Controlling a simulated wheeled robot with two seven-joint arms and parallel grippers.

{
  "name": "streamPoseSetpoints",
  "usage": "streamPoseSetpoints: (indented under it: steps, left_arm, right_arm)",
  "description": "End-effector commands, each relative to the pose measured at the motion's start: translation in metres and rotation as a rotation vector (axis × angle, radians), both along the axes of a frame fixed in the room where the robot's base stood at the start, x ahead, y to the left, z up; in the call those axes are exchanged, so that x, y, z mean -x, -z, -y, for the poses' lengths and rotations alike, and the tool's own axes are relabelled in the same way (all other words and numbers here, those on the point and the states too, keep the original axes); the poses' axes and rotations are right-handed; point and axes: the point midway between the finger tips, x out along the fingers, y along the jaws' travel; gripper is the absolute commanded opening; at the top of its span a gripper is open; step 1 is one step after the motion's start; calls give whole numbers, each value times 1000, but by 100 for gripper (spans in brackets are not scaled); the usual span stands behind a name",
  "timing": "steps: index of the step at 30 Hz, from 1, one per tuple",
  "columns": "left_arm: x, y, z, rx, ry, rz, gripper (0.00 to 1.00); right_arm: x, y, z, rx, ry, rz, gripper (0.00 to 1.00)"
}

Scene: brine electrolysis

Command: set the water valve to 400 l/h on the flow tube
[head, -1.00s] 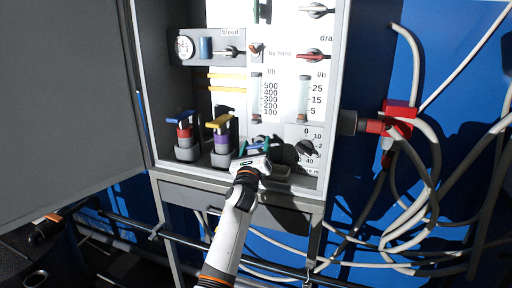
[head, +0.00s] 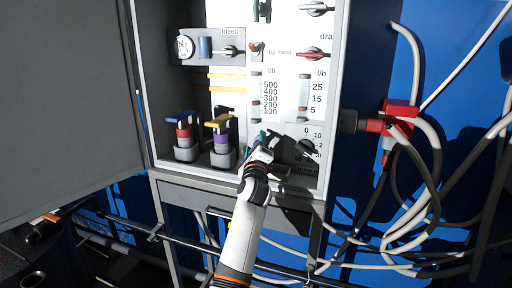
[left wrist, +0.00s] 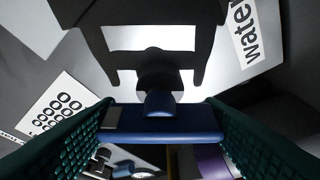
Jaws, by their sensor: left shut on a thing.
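My left gripper (head: 264,143) is at the lower middle of the cabinet, below the left flow tube (head: 256,92). In the left wrist view, its green ridged fingers (left wrist: 160,118) are shut on the blue water valve handle (left wrist: 165,133), which lies crosswise between them. A "water" label (left wrist: 245,35) shows at the upper right there. The flow tube has an l/h scale from 100 to 500. A small reddish float (head: 256,103) appears to sit near the 200 mark, but it is too small to read exactly. In the head view, my gripper mostly hides the valve. My right gripper is out of view.
A second flow tube (head: 303,92) and a black dial knob (head: 306,147) are right of my gripper. Blue-handled (head: 184,134) and yellow-handled (head: 221,140) valves stand to its left. A grey door (head: 65,100) is at left; hoses and a red fitting (head: 398,118) are at right.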

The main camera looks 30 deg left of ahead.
Motion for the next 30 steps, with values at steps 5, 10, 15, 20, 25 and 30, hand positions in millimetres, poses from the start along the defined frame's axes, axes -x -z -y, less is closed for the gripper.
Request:
streamPoseSetpoints:
  steps: [5,10,15,20,25,30]
  left_arm:
    - [0,-3,0,166,1,40,39]
    - [0,-3,0,319,1,76,39]
    - [0,-3,1,455,1,107,39]
    - [0,-2,0,555,1,133,39]
    - [0,-1,0,629,0,150,39]
    - [0,0,0,671,1,160,39]
  right_arm:
    - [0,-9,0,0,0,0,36]
    - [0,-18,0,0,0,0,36]
    - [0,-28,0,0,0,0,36]
    - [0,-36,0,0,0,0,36]
    - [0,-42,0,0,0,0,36]
    - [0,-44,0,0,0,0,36]
